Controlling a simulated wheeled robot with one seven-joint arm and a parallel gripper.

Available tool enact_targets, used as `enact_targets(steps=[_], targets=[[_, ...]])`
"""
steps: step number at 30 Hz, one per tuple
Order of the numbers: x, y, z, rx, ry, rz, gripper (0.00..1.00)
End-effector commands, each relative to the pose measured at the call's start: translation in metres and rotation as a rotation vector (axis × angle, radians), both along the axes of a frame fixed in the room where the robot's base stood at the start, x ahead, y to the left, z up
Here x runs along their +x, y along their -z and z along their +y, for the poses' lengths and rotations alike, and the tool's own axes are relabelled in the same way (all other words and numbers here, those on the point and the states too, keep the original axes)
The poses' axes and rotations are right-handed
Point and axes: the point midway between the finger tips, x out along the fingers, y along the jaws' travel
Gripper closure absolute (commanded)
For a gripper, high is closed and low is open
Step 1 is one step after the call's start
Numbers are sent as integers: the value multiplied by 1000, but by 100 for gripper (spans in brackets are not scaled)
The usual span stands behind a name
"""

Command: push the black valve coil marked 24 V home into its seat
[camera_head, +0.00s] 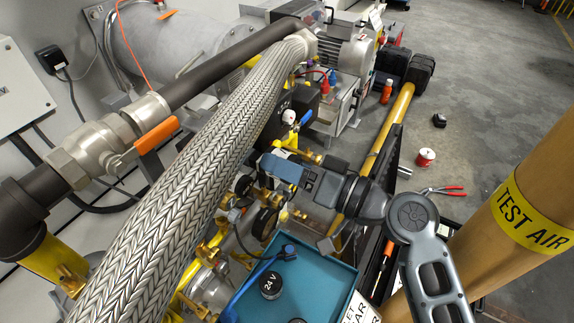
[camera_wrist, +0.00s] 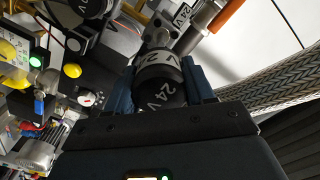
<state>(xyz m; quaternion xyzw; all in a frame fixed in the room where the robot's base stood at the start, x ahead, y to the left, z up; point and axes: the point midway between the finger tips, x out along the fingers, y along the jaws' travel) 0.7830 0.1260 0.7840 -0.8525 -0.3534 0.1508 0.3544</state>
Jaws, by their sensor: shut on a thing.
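In the wrist view a black valve coil (camera_wrist: 157,86) with a white band and 24 V markings sits between the blue fingers of my gripper (camera_wrist: 160,88). The gripper is shut on it. A metal stem (camera_wrist: 160,38) shows just beyond the coil, in line with it; the contact between them is hidden, so I cannot tell how deep the coil sits. In the head view my gripper (camera_head: 280,168) is beside the braided hose at the valve train, and the held coil is hidden. Another black coil marked 24 V (camera_head: 271,284) stands in the teal tray (camera_head: 330,285).
The thick braided hose (camera_head: 190,190) passes close left of my gripper. An orange-handled valve (camera_head: 155,135) is on the dark pipe. The yellow TEST AIR pipe (camera_head: 530,215) stands at the right. A red can (camera_head: 425,157) and red-handled pliers (camera_head: 440,190) are near the right. Open floor lies beyond.

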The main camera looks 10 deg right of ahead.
Motion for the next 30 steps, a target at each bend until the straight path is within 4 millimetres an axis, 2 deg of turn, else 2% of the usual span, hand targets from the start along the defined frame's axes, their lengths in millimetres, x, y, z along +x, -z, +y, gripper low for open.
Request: enact_targets(steps=[15,30], targets=[[31,-1,32,0,-2,-3,88],[40,-1,40,0,0,-2,88]])
